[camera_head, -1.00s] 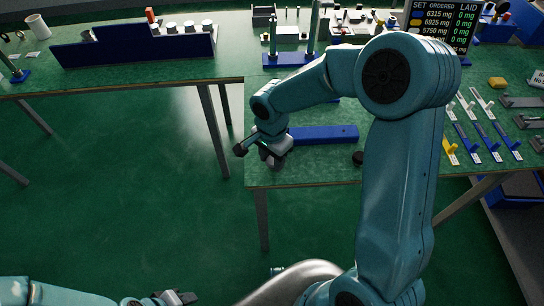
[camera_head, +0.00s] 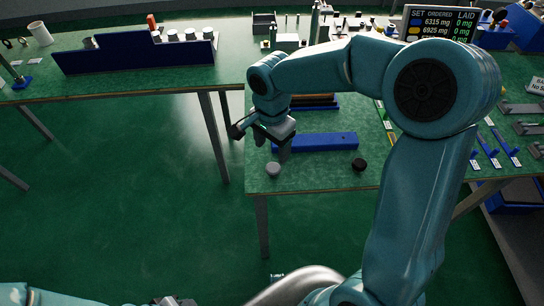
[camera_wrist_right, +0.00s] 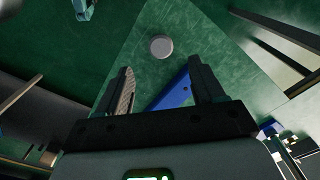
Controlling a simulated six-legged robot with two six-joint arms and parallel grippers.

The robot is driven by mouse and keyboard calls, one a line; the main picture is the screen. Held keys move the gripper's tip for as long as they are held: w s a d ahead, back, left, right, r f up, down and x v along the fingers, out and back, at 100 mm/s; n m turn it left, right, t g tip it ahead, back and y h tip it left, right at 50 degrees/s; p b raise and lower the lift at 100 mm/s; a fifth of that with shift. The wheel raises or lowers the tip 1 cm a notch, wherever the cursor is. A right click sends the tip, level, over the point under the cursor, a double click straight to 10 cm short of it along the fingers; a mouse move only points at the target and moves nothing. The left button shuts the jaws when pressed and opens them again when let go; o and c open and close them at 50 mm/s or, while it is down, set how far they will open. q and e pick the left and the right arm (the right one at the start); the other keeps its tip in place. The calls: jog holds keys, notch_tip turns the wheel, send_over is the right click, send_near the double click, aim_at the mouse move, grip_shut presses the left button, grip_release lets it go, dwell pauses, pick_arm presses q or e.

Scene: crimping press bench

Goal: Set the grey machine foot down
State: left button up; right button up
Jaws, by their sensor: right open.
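The grey machine foot (camera_head: 273,169), a small round disc, lies on the green bench top near its front left corner. It also shows in the right wrist view (camera_wrist_right: 160,46), beyond the fingertips and apart from them. My right gripper (camera_head: 273,151) is open and empty, just behind and above the foot. In the right wrist view its two fingers (camera_wrist_right: 161,78) stand wide apart with nothing between them. My left gripper (camera_head: 174,301) is only partly in view at the bottom edge, and its jaws are unclear.
A blue bar (camera_head: 318,142) lies right behind the foot. A black round foot (camera_head: 359,164) lies to its right. The bench's front edge is close in front. A blue rack (camera_head: 135,55) stands on the left bench. My right arm hides part of the right side.

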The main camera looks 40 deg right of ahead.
jog(key=shift+r, duration=1.8)
